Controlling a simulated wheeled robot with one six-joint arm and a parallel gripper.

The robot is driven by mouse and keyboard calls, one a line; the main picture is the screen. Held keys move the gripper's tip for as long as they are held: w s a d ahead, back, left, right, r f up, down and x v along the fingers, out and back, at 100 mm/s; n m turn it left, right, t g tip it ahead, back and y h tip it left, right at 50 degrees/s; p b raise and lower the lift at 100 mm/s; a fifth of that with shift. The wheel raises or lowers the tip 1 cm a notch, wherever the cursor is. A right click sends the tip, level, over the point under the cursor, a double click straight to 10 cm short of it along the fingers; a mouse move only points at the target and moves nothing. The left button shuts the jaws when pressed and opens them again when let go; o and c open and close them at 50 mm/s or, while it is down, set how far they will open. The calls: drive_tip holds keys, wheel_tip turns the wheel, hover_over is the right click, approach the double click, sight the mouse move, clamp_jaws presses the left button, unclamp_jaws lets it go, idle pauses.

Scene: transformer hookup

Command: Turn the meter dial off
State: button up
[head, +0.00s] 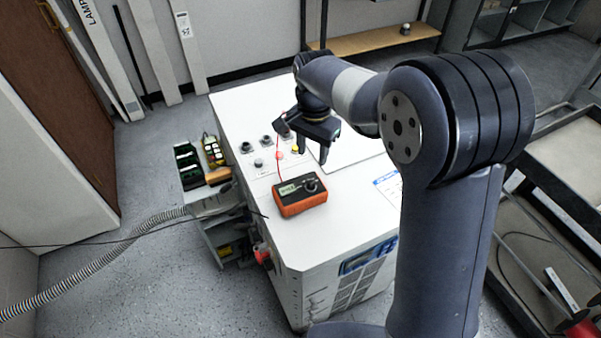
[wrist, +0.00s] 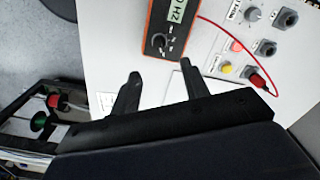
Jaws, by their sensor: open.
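The orange and black meter (head: 299,194) lies on the white cabinet top, with a lit display and a dark round dial (head: 310,186). In the wrist view the meter (wrist: 172,22) is at the top centre and its dial (wrist: 159,41) is the black knob with a pale pointer mark. A red lead runs from the meter to a red plug (wrist: 258,80) in the panel. My gripper (head: 313,156) is above the cabinet, behind the meter in the head view. In the wrist view my gripper (wrist: 160,82) has its two fingers apart, empty, below the dial and not touching it.
The white cabinet (head: 240,122) carries a panel of knobs and sockets (wrist: 255,35), close to the right of my fingers in the wrist view. A side shelf (head: 220,232) with tools stands left of the cabinet. A metal cart (head: 560,220) stands at the right.

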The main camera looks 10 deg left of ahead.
sight(311, 181)
wheel_tip(311, 181, down, 10)
drive_tip(key=shift+f+p, duration=0.25)
drive_tip(key=shift+p, duration=0.45)
clamp_jaws()
